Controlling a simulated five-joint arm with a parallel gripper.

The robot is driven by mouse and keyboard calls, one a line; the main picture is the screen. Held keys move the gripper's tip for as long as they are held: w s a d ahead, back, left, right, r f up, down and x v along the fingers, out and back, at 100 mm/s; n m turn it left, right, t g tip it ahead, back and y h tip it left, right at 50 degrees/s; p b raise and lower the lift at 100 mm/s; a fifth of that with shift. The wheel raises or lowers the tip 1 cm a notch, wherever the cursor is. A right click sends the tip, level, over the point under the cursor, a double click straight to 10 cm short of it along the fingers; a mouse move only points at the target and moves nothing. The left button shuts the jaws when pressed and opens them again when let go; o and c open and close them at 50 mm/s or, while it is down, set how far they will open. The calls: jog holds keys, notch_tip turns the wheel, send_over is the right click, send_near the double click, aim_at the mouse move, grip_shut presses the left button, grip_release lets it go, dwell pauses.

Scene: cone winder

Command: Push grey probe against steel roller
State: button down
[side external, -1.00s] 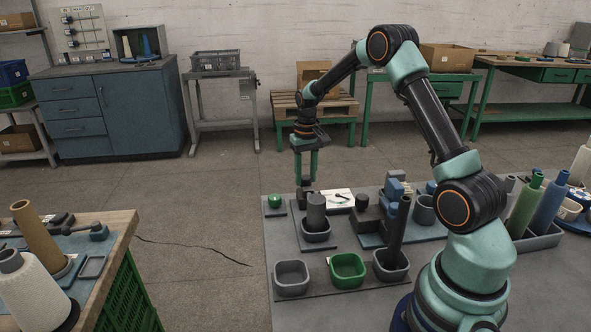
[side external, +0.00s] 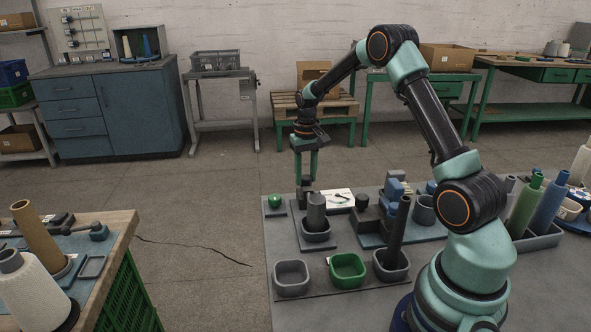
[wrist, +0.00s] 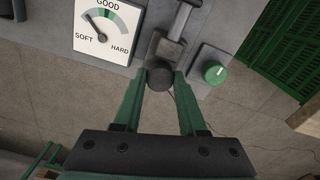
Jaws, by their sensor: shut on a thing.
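The grey probe (wrist: 160,76) shows its dark round end between my fingertips in the wrist view, at a grey block with a rod running up from it. My gripper (wrist: 159,78) is shut on it; its green fingers point down in the side view (side external: 306,176).
A green knob (wrist: 214,73) sits on a plate beside the probe. Grey and green bins (side external: 348,270) stand along the near bench edge. A grey cylinder (side external: 316,211) stands close to my gripper. Blue and dark blocks (side external: 395,188) lie right of the gauge.

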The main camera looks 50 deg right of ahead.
aim_at(308, 189)
jog(key=shift+r, duration=0.1)
dwell(0.3)
jog(key=shift+s+a, duration=1.1)
jog(key=shift+a, duration=0.05)
jog(key=shift+c, duration=2.3)
grip_release()
notch_tip(308, 189, up, 12)
jog(key=shift+a+r, duration=0.1)
